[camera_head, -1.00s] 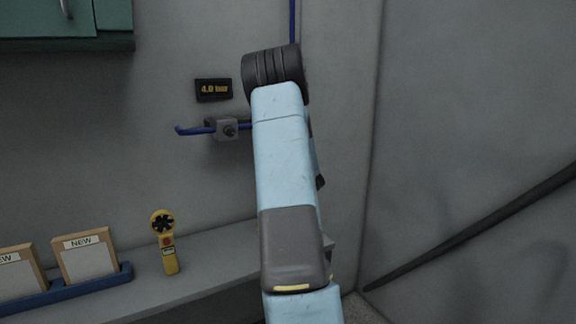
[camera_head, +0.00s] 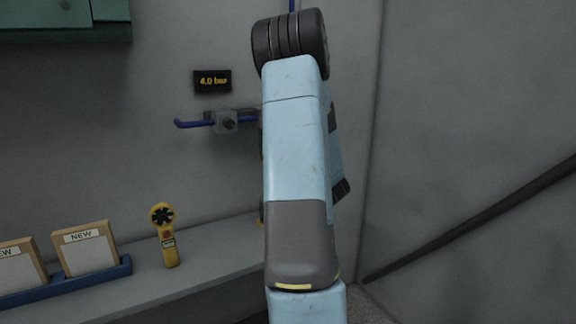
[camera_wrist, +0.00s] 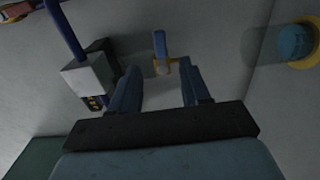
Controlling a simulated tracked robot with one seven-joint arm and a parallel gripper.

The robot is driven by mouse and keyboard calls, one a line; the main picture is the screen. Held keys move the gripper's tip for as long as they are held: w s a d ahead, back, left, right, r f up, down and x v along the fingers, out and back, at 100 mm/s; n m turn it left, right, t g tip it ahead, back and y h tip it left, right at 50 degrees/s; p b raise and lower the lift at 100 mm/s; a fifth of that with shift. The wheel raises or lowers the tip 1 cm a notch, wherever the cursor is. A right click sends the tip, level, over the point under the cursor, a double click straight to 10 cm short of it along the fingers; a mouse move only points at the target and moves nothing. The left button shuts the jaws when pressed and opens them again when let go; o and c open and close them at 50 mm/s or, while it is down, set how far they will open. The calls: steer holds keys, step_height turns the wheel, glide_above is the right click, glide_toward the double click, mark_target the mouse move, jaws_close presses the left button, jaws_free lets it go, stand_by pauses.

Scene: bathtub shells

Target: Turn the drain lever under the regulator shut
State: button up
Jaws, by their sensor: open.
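In the wrist view, a short blue lever (camera_wrist: 159,43) on a small brass fitting (camera_wrist: 163,65) stands against the grey wall. It looks like the drain lever. My gripper (camera_wrist: 161,80) is open, with its two blue fingers on either side of the line to the lever. The lever shows just beyond the fingertips; I cannot tell whether it touches them. A clear bowl with a blue inside and yellow ring (camera_wrist: 296,42) is at the right and may be part of the regulator. In the head view, my arm hides the gripper and the lever.
A grey valve block (camera_head: 226,122) with blue pipe sits on the wall below a "4.0 bar" display (camera_head: 212,81). A green cabinet (camera_head: 60,22) is upper left.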

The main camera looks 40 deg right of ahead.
steer(key=shift+v, duration=0.9)
